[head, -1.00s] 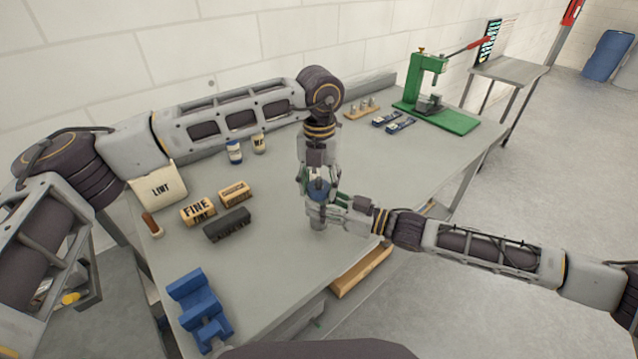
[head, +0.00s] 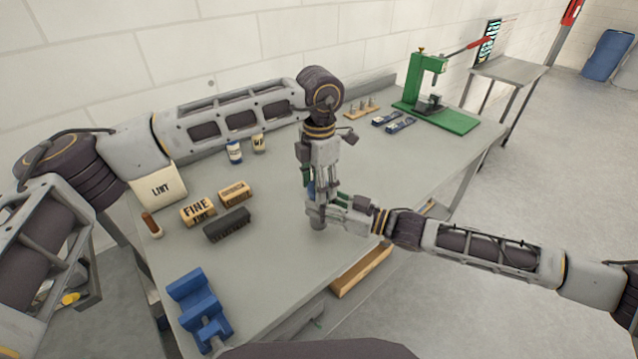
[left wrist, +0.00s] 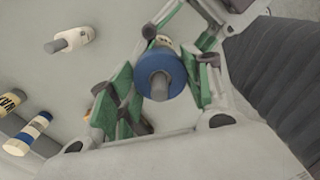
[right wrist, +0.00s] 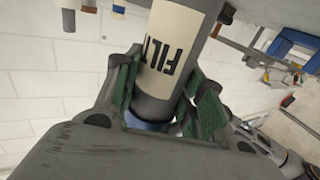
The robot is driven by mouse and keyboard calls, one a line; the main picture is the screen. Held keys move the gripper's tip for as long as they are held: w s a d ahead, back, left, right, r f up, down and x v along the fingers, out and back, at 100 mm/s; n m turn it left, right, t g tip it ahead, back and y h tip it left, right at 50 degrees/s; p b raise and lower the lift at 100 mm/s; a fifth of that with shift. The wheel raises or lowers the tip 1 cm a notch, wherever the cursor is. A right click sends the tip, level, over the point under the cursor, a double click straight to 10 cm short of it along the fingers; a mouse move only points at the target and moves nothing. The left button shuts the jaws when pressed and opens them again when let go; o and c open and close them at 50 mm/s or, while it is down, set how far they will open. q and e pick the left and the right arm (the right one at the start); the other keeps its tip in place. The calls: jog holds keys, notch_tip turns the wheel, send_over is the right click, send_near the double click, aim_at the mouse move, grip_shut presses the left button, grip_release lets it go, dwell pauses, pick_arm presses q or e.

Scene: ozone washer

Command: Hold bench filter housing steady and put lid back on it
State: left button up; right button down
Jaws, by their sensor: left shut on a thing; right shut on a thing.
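The filter housing (right wrist: 172,50) is a cream cylinder marked FILT with dark grey bands. Its grey foot (head: 319,224) stands upright on the bench in the head view. My right gripper (head: 326,210) is shut around the housing from the right. The blue lid (left wrist: 150,66), with a grey knob (left wrist: 160,86), is over the housing's top end. My left gripper (head: 311,193) points down from above and is shut on the lid, green pads at either side. In the right wrist view the lid (right wrist: 145,124) meets the grey band; I cannot tell if it is fully seated.
Fine block (head: 198,211), a second tan block (head: 234,193), a dark block (head: 227,224) and a lint bag (head: 160,187) lie left. Two small bottles (head: 235,152) stand behind. A blue vise (head: 199,300) is at front left, a green press (head: 436,100) at back right.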

pick_arm(q)
jog(key=m, duration=0.4)
jog(key=shift+m, duration=0.4)
jog(key=shift+c, duration=0.2)
jog(key=m, duration=0.5)
jog(key=shift+w+a+m, duration=0.1)
jog(key=shift+m, duration=0.2)
jog(key=m, duration=1)
jog(key=o, duration=1.2)
jog(key=shift+c, duration=0.2)
jog(key=shift+r, duration=2.2)
